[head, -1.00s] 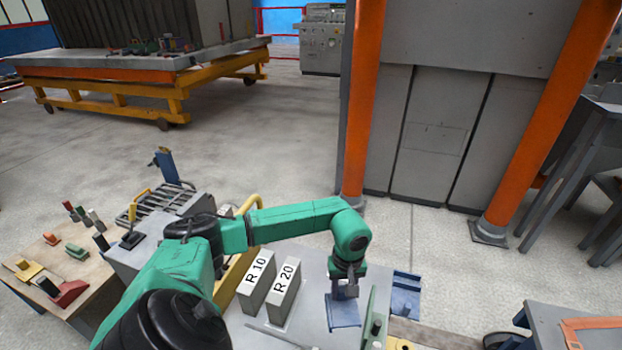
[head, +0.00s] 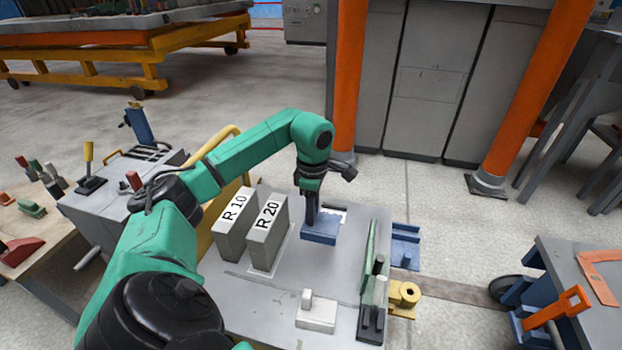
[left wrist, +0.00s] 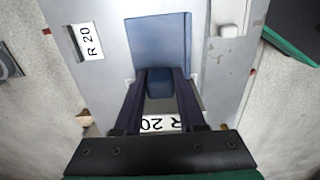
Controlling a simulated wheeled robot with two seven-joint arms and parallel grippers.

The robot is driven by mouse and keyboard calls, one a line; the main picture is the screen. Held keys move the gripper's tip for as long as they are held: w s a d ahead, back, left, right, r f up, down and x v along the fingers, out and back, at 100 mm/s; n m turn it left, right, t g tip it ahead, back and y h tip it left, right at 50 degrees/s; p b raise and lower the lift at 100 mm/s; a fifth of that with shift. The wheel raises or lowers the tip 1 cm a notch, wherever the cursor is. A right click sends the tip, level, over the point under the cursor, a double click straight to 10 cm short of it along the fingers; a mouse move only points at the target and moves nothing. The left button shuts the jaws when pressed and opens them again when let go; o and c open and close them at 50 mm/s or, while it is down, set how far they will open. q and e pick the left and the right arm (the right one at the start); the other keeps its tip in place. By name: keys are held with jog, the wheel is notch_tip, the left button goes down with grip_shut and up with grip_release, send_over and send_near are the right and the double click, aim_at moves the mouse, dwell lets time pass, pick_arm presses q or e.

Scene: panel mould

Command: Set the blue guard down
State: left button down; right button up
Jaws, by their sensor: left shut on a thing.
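The blue guard (head: 319,230) is at the grey table top (head: 290,293), right of the block marked R 20. My left gripper (head: 311,219) points down at it and is shut on its raised part. In the left wrist view the guard (left wrist: 160,45) shows as a flat blue plate with a darker blue grip block between the two fingers of my left gripper (left wrist: 165,85). I cannot tell whether the plate touches the table top. My right gripper is not in view.
Grey blocks marked R 10 (head: 233,224) and R 20 (head: 267,232) stand left of the guard. A white block with a knob (head: 316,312) sits in front. A green upright plate (head: 369,254) and a blue bracket (head: 405,245) are at the right. The table top's middle front is fairly clear.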

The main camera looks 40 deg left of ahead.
pick_arm(q)
notch_tip(320, 180, down, 13)
jog(key=b, duration=0.3)
jog(key=shift+b, duration=0.4)
jog(key=shift+r, duration=0.1)
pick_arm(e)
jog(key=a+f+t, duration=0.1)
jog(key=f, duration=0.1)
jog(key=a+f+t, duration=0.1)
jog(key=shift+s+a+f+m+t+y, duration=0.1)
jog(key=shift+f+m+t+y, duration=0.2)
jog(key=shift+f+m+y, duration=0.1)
pick_arm(q)
jog(key=shift+c, duration=2.4)
grip_release()
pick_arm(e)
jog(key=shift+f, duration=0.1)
